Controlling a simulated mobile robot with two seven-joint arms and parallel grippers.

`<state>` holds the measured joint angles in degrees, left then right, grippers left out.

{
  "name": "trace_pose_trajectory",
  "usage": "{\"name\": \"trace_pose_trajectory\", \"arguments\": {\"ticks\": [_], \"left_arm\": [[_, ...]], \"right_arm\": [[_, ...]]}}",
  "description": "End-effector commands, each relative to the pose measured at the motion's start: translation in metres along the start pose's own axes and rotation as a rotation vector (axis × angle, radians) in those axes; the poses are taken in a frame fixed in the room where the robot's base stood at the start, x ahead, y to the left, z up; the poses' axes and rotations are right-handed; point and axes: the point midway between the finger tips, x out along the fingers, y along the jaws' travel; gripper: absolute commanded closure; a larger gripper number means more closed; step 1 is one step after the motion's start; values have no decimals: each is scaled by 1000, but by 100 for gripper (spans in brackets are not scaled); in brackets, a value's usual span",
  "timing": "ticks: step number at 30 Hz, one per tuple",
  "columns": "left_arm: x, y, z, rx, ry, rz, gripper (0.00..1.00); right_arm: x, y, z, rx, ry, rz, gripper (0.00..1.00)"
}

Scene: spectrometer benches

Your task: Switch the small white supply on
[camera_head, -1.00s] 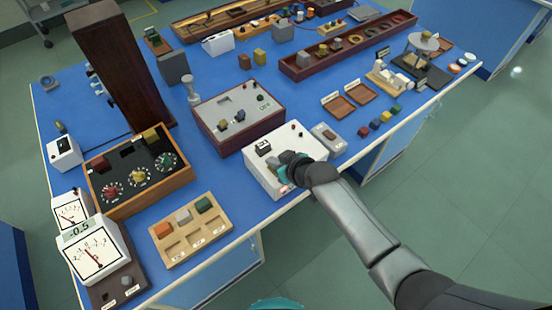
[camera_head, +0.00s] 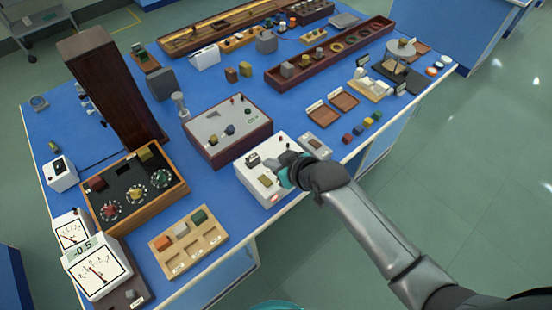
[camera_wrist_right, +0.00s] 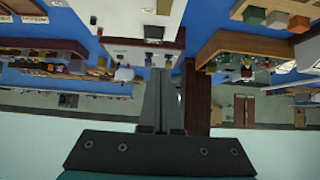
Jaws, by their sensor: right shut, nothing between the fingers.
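The small white supply (camera_head: 247,178) is a white box at the table's near edge, with a dark display (camera_head: 252,160) and an olive-coloured part on its top panel. A small reddish spot shows near its front edge. My right gripper (camera_head: 281,170) is over the right part of the box, shut and empty, and hides some of the panel. I cannot tell whether it touches. In the right wrist view the shut fingers (camera_wrist_right: 160,85) point at the white box (camera_wrist_right: 125,48). The switch position is not clear. My left gripper is not in view.
A dark red box with a grey panel (camera_head: 215,128) stands just behind the supply. A small grey device (camera_head: 315,146) and several coloured blocks lie to its right. A wooden tray (camera_head: 188,243) and a black-panelled wooden box (camera_head: 130,187) are to its left.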

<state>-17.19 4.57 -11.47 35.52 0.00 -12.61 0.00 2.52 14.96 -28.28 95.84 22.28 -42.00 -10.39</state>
Motion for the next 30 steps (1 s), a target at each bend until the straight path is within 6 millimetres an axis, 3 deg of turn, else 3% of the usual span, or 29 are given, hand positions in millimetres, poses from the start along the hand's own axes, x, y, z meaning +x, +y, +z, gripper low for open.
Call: {"name": "trace_pose_trajectory", "arguments": {"ticks": [3,10,27,30], "left_arm": [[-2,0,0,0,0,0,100],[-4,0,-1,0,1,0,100],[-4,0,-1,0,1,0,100],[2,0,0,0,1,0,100]], "right_arm": [[-13,0,-3,-2,0,1,100],[-24,0,-6,0,1,1,100],[-24,0,-5,0,0,1,100],[-17,3,8,11,-13,9,100]]}}
